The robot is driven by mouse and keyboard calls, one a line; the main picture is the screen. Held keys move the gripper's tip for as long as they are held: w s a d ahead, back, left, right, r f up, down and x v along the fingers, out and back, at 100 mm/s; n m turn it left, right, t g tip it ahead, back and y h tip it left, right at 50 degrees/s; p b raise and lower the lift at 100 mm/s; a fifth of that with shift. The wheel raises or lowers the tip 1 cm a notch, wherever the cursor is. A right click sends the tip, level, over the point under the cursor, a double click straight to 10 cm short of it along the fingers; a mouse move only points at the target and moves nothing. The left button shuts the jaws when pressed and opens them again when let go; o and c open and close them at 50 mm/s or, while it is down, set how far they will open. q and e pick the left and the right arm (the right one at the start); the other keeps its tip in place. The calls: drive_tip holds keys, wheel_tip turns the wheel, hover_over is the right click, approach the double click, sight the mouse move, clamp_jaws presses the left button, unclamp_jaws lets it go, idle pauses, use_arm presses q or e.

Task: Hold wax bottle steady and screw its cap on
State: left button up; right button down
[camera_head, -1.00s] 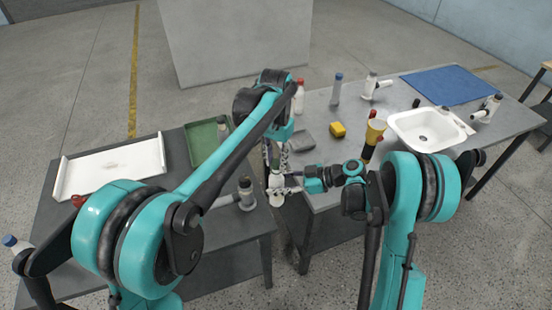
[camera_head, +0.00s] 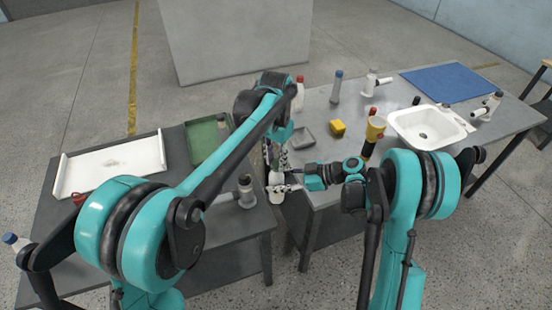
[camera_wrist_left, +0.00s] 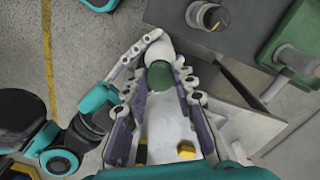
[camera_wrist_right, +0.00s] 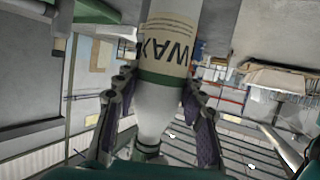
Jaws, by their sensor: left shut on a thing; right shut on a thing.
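The wax bottle (camera_head: 277,181) is white and stands over the gap in front of the tables. The right wrist view shows its "WAX" label (camera_wrist_right: 170,45) and tapered shoulder, upside down in that picture. My right gripper (camera_head: 287,187) is shut around the bottle's body from the right. My left gripper (camera_head: 275,152) is above the bottle, pointing down. In the left wrist view the green cap (camera_wrist_left: 159,76) sits between the left fingers, in line with the bottle's white top (camera_wrist_left: 158,50). I cannot tell whether the cap touches the neck or its thread.
The left table holds a white tray (camera_head: 85,180), a green tray (camera_head: 203,143) and a grey-topped bottle (camera_head: 246,190). The right table holds a grey dish (camera_head: 302,138), a yellow block (camera_head: 338,128), a sink (camera_head: 408,119) and a blue mat (camera_head: 447,85).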

use_arm(q)
drive_tip(key=m, duration=0.6)
drive_tip(key=shift+m, duration=0.4)
drive_tip(key=m, duration=0.7)
drive_tip(key=shift+w, duration=0.15)
drive_tip(key=m, duration=1.4)
drive_tip(key=shift+w+f, duration=0.1)
drive_tip(key=o, duration=0.7)
